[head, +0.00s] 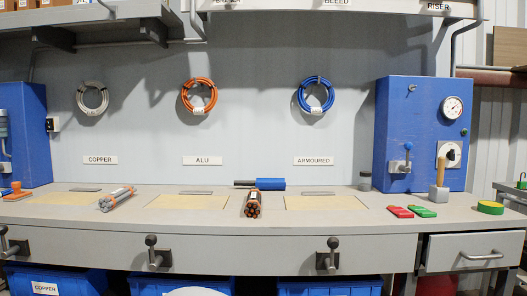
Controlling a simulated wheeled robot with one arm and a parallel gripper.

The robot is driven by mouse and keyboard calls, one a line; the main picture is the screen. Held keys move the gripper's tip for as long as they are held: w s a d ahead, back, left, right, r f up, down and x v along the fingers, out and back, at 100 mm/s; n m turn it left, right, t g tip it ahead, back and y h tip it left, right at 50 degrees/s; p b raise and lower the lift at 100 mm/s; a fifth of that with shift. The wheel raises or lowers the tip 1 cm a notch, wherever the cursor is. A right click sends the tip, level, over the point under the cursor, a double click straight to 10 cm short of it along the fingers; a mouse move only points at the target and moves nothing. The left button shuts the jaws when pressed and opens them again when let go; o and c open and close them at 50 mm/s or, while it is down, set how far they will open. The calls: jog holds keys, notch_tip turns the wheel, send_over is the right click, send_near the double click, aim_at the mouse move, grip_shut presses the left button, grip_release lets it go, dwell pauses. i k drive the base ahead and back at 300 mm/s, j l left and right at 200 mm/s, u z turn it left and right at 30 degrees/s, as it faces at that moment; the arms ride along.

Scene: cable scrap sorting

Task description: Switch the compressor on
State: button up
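A blue cabinet (393,125) stands at the right end of the bench. It carries a round white pressure gauge (452,107). Below the gauge is a pale plate with a dark rotary knob (450,154); its setting is too small to read. A blue-tipped lever (407,158) sits on the cabinet's left part, its handle pointing up. No label naming a compressor is readable, so I cannot tell for certain which control belongs to it. My gripper is not in view.
Before the cabinet stand a wooden-handled tool (439,185), red (400,211) and green (422,211) pieces and a green-yellow roll (490,207). Cable bundles (254,204) lie mid-bench. Clamp handles (328,256) and a drawer handle (482,256) project from the front. Blue bins (60,279) sit below.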

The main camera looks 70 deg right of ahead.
aim_at(450, 156)
jog(key=z, duration=3.75)
jog(key=i+j+z, duration=0.1)
jog(key=i+j, duration=0.15)
jog(key=i, duration=0.15)
jog(key=i+j+z, duration=0.1)
jog(key=i+j, duration=0.2)
jog(key=i, duration=0.1)
